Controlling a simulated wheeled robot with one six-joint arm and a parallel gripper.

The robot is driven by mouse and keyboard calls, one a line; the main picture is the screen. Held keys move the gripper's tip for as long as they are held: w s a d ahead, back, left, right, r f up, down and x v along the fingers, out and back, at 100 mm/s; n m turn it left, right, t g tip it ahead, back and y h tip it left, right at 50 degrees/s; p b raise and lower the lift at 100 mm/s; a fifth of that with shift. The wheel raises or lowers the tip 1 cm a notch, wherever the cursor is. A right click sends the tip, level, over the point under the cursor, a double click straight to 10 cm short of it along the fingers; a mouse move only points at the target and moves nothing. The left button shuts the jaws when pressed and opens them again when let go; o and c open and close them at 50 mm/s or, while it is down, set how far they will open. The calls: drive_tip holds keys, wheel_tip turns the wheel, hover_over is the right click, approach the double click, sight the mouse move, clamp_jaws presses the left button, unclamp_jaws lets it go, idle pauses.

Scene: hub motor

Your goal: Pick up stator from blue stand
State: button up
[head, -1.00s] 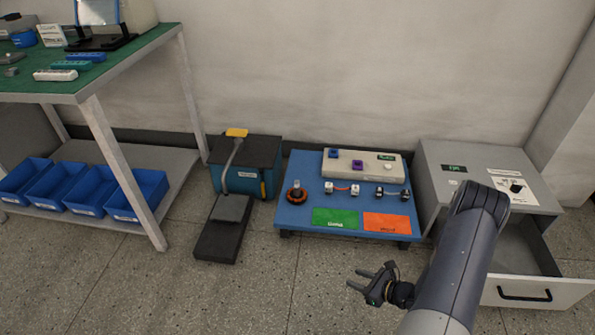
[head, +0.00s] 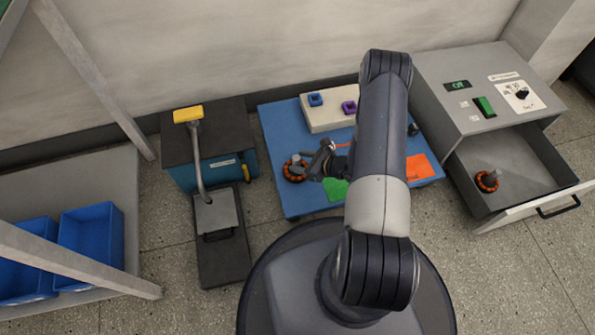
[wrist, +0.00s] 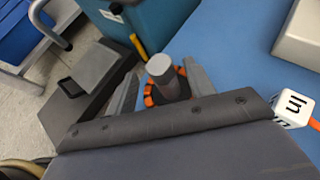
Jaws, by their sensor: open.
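The stator (head: 295,171), an orange-and-dark ring with a grey upright post, stands on the left part of the blue stand (head: 276,127). My gripper (head: 308,165) is over the stand, right beside the stator in the head view. In the wrist view the stator's post (wrist: 161,70) shows between the two open fingers, with its orange ring (wrist: 152,97) partly hidden behind the gripper body. I cannot tell whether the fingers touch the stator or how far down they reach.
A pale block (head: 322,117) with coloured pieces sits at the stand's back. Green (head: 335,188) and orange (head: 419,167) mats lie in front. An open drawer (head: 530,165) holds a similar orange ring part (head: 487,181). A black pedal unit (head: 221,250) is left.

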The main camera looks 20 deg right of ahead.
drive_tip(key=shift+x, duration=1.2)
drive_tip(key=shift+w+r, duration=0.1)
drive_tip(key=shift+r, duration=0.05)
clamp_jaws()
